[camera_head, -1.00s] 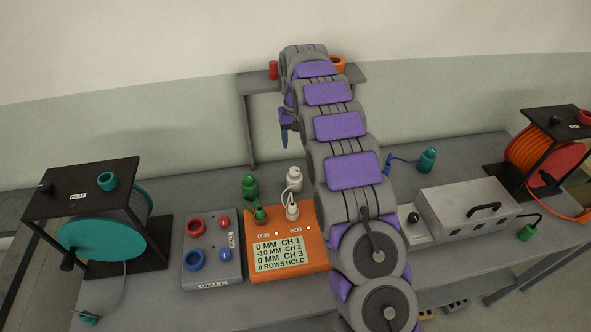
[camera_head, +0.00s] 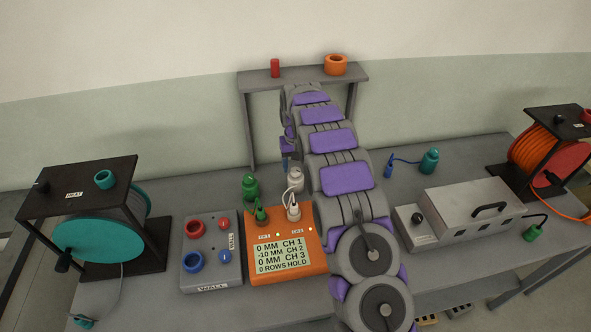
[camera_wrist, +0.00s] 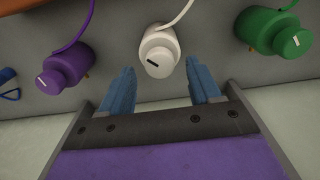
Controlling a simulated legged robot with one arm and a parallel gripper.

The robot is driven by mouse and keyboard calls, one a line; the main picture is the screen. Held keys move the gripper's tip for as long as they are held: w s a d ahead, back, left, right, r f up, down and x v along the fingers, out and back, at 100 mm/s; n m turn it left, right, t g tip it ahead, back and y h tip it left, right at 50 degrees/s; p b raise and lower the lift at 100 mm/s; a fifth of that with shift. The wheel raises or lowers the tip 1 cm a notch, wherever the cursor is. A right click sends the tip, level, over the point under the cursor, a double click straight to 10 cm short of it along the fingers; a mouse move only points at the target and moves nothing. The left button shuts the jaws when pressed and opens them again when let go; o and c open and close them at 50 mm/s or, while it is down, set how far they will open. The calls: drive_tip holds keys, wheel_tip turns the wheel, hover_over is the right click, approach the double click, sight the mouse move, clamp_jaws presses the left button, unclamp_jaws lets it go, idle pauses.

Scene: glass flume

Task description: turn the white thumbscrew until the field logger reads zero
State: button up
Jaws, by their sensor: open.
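The white thumbscrew (camera_wrist: 160,52) is in the upper middle of the wrist view, with a black mark on its end and a white cable. In the head view the white thumbscrew (camera_head: 295,177) stands behind the orange field logger (camera_head: 284,265). The logger reads 0 MM CH 1, -10 MM CH 2, 0 MM CH 3 and 0 ROWS HOLD. My gripper (camera_wrist: 160,68) is open and empty. Its blue fingertips lie either side of the thumbscrew's lower end in the picture; I cannot tell whether they touch it. In the head view my arm hides most of the gripper.
A purple knob (camera_wrist: 66,68) and a green knob (camera_wrist: 275,32) flank the thumbscrew in the wrist view. A grey wall box (camera_head: 212,268) stands left of the logger. Cable reels (camera_head: 100,240) stand at both sides. A shelf (camera_head: 305,77) is behind my arm.

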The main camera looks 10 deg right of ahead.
drive_tip(key=shift+f, duration=0.85)
drive_tip(key=c, duration=1)
